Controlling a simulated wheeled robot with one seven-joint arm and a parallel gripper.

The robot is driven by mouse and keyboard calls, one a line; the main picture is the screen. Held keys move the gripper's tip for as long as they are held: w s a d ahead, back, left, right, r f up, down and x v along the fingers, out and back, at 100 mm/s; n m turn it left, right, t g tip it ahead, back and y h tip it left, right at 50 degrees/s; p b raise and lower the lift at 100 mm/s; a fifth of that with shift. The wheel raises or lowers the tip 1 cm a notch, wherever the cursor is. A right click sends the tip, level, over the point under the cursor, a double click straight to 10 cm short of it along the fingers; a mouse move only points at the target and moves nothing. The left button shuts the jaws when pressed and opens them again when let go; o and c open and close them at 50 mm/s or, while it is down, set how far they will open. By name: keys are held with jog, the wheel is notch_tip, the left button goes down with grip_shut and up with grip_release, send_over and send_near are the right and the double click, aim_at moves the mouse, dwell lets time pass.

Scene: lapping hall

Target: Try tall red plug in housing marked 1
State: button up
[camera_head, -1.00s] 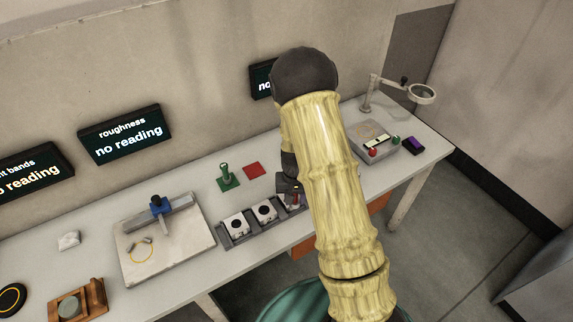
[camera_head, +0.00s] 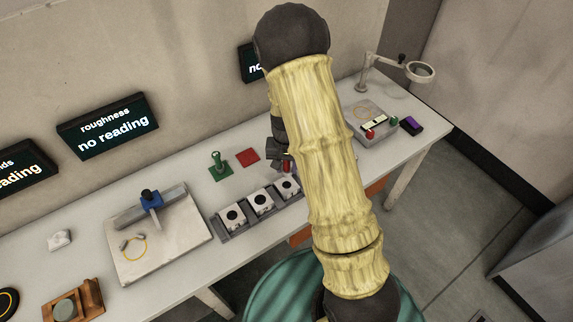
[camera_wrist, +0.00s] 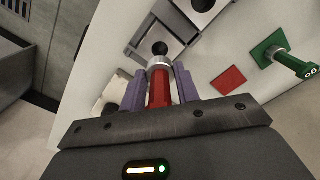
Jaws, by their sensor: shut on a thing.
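My gripper (camera_wrist: 159,92) is shut on a red plug (camera_wrist: 158,86) with a silvery end, held between its purple fingers. In the head view the plug (camera_head: 287,167) shows as a small red bit under my gripper, just behind and above the right-hand housing (camera_head: 288,187). The middle housing (camera_head: 260,202) and left housing (camera_head: 232,216) stand beside it in a grey rack (camera_head: 241,229), each white with a dark round hole. In the wrist view a housing's hole (camera_wrist: 160,47) shows just beyond the plug's end. The plug looks clear of the hole. The housing marks are too small to read.
A green upright piece (camera_head: 217,160) and a flat red square (camera_head: 248,157) lie behind the rack. A stone plate (camera_head: 190,245) with a blue-topped gauge is to the left. A grey device (camera_head: 368,128) and magnifier stand right. My arm hides the bench behind it.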

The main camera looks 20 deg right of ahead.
jog(key=b, duration=0.4)
send_over(287, 179)
jog(key=s, duration=0.2)
jog(key=shift+s+a+f, duration=0.1)
jog(key=shift+a+f, duration=0.05)
jog(key=shift+f, duration=1.25)
jog(key=shift+s+a+f, duration=0.1)
jog(key=shift+a+f, duration=0.05)
jog(key=shift+f, duration=1.2)
jog(key=shift+a+f, duration=0.1)
jog(key=shift+f, duration=0.15)
jog(key=shift+w+f, duration=0.1)
jog(key=shift+f, duration=0.1)
jog(key=shift+s, duration=0.2)
jog(key=shift+f, duration=0.1)
jog(key=shift+w, duration=0.1)
jog(key=shift+r+p, duration=2.65)
jog(key=shift+r, duration=0.9)
jog(key=shift+f, duration=0.1)
